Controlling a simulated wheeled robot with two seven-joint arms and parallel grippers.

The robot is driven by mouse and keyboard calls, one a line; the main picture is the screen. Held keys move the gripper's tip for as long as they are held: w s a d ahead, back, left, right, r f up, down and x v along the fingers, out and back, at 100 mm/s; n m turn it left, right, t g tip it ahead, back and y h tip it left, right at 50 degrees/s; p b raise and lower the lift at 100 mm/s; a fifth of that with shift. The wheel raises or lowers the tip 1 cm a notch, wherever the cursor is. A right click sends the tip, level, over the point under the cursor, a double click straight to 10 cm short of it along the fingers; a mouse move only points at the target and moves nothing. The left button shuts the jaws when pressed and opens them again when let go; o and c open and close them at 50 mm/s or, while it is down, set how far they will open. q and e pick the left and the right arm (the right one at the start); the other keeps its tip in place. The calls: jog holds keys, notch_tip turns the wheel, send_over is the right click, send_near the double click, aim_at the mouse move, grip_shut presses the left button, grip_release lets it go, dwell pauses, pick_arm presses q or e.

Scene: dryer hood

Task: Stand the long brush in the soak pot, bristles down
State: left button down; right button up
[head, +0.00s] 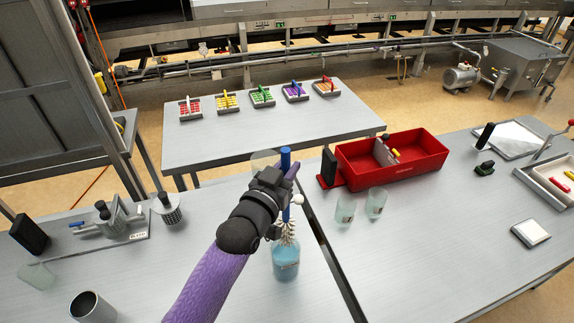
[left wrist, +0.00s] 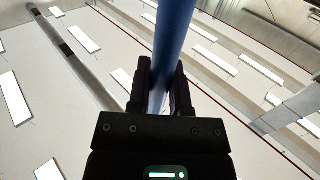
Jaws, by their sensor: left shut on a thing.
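The long brush (head: 286,160) has a blue handle and pale bristles (head: 287,231). My left gripper (head: 287,184) is shut on the handle, with the brush near upright and bristles down. The handle also rises between the fingers in the left wrist view (left wrist: 173,40). A clear pot with blue liquid (head: 286,266), which looks like the soak pot, stands on the table directly below the brush. The bristles overlap its mouth in the head view; I cannot tell whether they are inside it. My right gripper is not in view.
Two frosted glasses (head: 345,210) stand right of the pot, beyond a table seam. A red bin (head: 420,158) is behind them. A metal cup (head: 92,307) and a perforated metal cup (head: 170,212) stand at left. The table right of the glasses is mostly clear.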

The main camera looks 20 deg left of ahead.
aim_at(286, 220)
pick_arm(q)
notch_tip(286, 220, down, 12)
jog(key=b, duration=0.9)
jog(key=shift+f, duration=0.15)
jog(key=shift+f+b, duration=0.6)
jog(key=shift+f, duration=0.15)
jog(key=shift+f+b, duration=0.9)
jog(key=shift+f, duration=0.25)
jog(key=shift+c, duration=2.3)
grip_release()
jog(key=s+a, duration=0.1)
jog(key=s, duration=0.8)
jog(key=shift+s+a+f+p, duration=0.15)
jog(key=shift+s+a+p, duration=0.2)
jog(key=shift+s+a, duration=0.05)
